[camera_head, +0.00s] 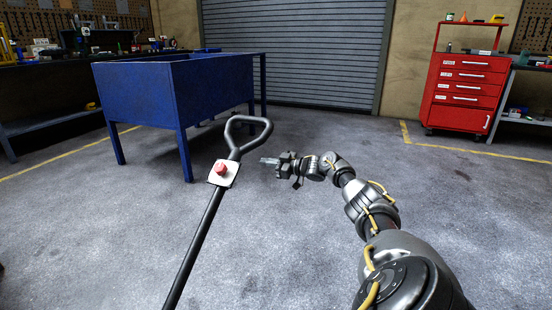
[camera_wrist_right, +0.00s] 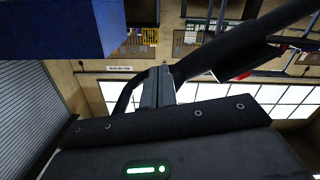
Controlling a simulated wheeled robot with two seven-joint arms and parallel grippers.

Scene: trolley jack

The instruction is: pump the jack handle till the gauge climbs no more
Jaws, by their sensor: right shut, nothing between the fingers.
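The black jack handle (camera_head: 197,245) rises from the bottom edge of the head view and ends in a loop grip at the top. A white plate with a red knob (camera_head: 221,169) sits on the shaft below the loop. My right gripper (camera_head: 265,161) is shut and empty, just right of the handle below the loop. In the right wrist view its closed fingers (camera_wrist_right: 158,86) point at part of the handle (camera_wrist_right: 240,45); I cannot tell whether they touch it. I make out no gauge, and the jack's body is out of view. My left gripper is not in view.
A blue steel bin on legs (camera_head: 160,92) stands behind the handle to the left. A red drawer cabinet (camera_head: 466,92) is at the back right, beside a workbench. A dark workbench (camera_head: 50,95) lines the left wall. The grey floor around the right arm is clear.

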